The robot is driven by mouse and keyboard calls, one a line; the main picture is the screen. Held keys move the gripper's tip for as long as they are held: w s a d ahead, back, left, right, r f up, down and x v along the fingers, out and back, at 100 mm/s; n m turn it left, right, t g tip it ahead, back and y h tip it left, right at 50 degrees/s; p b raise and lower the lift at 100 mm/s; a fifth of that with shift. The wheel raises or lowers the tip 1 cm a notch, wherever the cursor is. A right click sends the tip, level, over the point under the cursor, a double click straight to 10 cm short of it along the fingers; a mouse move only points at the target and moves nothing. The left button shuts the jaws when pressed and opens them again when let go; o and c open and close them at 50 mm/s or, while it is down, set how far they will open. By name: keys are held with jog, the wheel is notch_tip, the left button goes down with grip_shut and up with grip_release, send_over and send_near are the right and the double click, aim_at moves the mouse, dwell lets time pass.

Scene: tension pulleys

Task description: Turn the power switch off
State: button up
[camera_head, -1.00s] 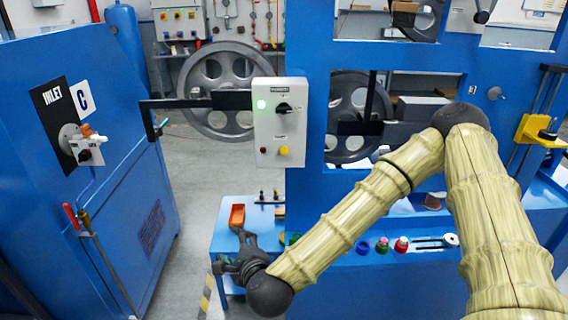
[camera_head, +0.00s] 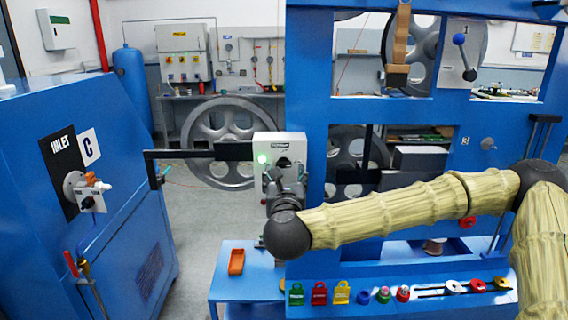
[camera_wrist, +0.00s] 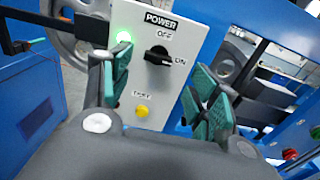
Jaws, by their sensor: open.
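The power switch is a black rotary knob (camera_wrist: 157,55) on a light grey control box (camera_head: 267,143). The wrist view shows a POWER label, OFF above the knob and ON to its right. The knob's handle appears to point towards ON. A green lamp (camera_wrist: 122,37) glows left of the knob; it also shows in the head view (camera_head: 262,158). My gripper (camera_head: 284,176) is in front of the box and hides its lower part in the head view. In the wrist view its green-padded fingers (camera_wrist: 162,92) are open and empty, spread either side of the knob's line, apparently short of it.
A yellow button (camera_wrist: 142,111) sits low on the box. A black bracket arm (camera_head: 200,154) runs left from the box to the blue cabinet (camera_head: 120,225). The blue machine frame (camera_head: 308,120) stands right. An orange tray (camera_head: 236,262) lies on the blue table below.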

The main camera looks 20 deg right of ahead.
aim_at(284, 164)
jog(key=shift+p+x, duration=1)
jog(key=shift+x, duration=2.15)
jog(key=shift+f, duration=0.1)
jog(key=c, duration=1)
